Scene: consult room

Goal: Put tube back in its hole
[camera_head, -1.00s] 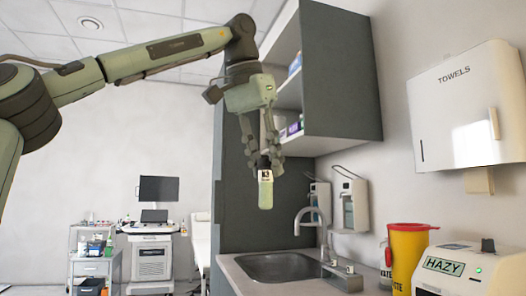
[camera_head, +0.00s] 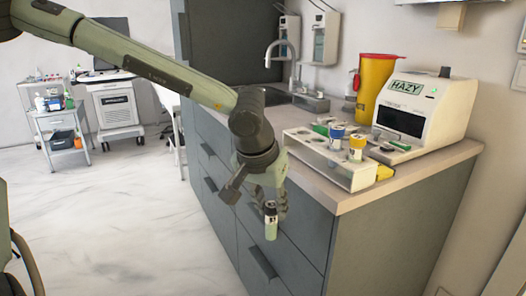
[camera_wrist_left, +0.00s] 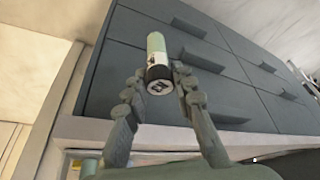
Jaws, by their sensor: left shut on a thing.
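My left gripper (camera_head: 272,201) is shut on a tube (camera_head: 271,226) with a black cap and a pale green body. The tube hangs roughly upright in front of the drawer fronts, lower than the counter top and left of the rack. In the left wrist view the tube (camera_wrist_left: 156,56) sits between the two fingertips (camera_wrist_left: 157,80), its black cap end towards the camera. A white tube rack (camera_head: 346,177) stands at the counter's front edge. It holds a blue-capped tube (camera_head: 336,133) and a yellow-capped tube (camera_head: 356,147). My right gripper is not in view.
A sink with a tap (camera_head: 283,60) lies farther back. The floor (camera_head: 120,215) left of the drawers is clear.

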